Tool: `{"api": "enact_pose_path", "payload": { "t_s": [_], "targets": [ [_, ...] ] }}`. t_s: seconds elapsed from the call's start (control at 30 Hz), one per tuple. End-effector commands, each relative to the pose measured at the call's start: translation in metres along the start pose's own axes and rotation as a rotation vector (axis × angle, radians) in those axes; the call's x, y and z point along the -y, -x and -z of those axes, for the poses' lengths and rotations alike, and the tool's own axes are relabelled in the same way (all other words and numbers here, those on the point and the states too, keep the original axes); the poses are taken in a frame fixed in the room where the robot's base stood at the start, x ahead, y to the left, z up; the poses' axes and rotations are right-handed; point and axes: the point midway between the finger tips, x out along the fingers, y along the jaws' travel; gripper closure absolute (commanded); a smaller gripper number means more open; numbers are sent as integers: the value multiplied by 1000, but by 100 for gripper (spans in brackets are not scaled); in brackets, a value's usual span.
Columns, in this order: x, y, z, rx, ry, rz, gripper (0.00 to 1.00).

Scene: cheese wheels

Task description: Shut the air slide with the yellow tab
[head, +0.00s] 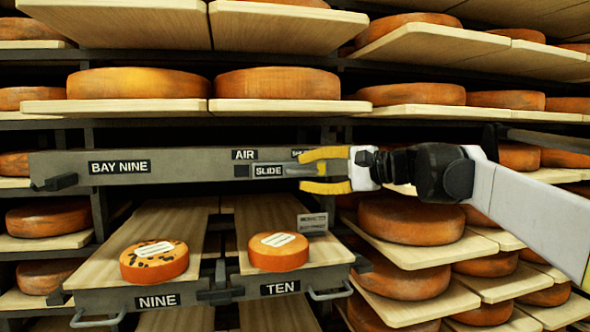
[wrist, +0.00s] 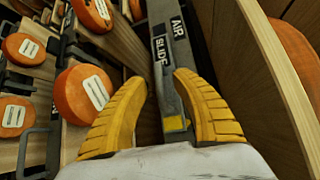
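The air slide (head: 268,171) is a dark plate lettered SLIDE on the grey rail (head: 200,164), below the word AIR. It also shows in the wrist view (wrist: 162,60). Its yellow tab (wrist: 175,123) lies between my fingers, close to the palm, in the wrist view; in the head view I cannot pick it out clearly behind the fingers. My gripper (head: 302,171) has yellow fingers, one above and one below the slide's right end. The fingers are apart, with visible gaps to the rail in the wrist view. A label right of AIR is partly hidden by the upper finger.
Below the rail, two boards marked NINE (head: 157,301) and TEN (head: 280,288) each carry a labelled cheese wheel (head: 154,262) (head: 279,251). A small sign (head: 312,223) stands at TEN's right edge. Shelves of cheese wheels (head: 412,220) flank the arm.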

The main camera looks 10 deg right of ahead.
Motion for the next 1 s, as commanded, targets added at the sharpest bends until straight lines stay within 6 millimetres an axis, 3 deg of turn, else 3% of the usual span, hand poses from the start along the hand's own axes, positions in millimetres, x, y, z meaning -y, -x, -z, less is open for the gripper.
{"api": "enact_pose_path", "payload": {
  "t_s": [0.3, 0.4, 0.43, 0.77, 1.0],
  "targets": [
    [0, -4, 0, 0, 0, 0, 68],
    [0, -3, 0, 0, 0, 0, 96],
    [0, -3, 0, 0, 0, 0, 100],
    [0, -5, -2, 0, 0, 0, 100],
    [-1, -34, -30, 3, 1, -1, 100]
  ]
}}
